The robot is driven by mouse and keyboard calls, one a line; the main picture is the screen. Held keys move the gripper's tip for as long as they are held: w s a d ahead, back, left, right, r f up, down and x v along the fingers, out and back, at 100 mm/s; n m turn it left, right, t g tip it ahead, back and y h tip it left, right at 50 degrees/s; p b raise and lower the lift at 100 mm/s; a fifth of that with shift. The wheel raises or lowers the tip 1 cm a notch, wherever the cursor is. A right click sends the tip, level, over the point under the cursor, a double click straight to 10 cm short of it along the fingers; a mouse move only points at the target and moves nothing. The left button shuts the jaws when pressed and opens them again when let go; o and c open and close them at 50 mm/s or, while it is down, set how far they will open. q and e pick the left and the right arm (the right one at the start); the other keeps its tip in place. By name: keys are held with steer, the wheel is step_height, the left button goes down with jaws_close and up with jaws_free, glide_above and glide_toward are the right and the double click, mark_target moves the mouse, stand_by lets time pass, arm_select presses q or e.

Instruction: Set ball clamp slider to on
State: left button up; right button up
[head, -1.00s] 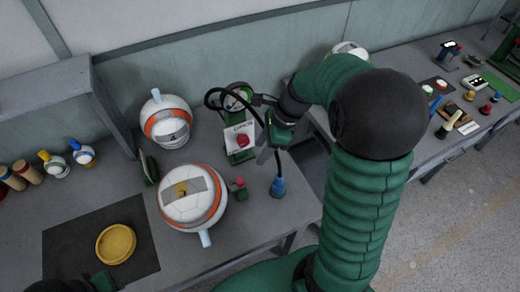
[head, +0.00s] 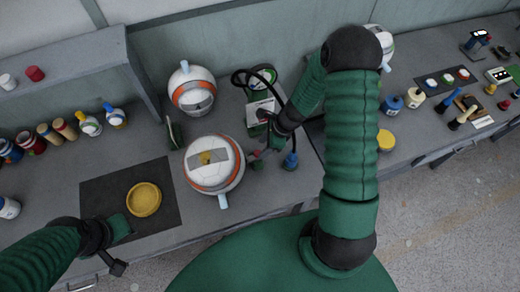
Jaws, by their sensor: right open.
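A white and orange ball (head: 213,165) sits near the middle of the table. A small red piece (head: 254,153) sits close to the ball's right side; it may be the clamp slider, but its position is unclear. My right gripper (head: 262,138) is open, just above and right of that red piece, and partly hides it; I cannot tell whether it touches. Behind it stands a green device (head: 262,78) with a round gauge and a white panel (head: 261,110) bearing a red knob. My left gripper (head: 118,245) is over the table's front left; its jaw state is unclear.
A second ball (head: 192,90) stands behind. A yellow dish (head: 144,199) lies on a dark mat (head: 100,190). A blue fitting (head: 291,160) with a black hose is right of my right gripper. Several bottles and cans line the left.

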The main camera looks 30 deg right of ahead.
mark_target(258, 152)
steer(key=x, duration=0.3)
steer(key=shift+a+f, duration=0.15)
jaws_close()
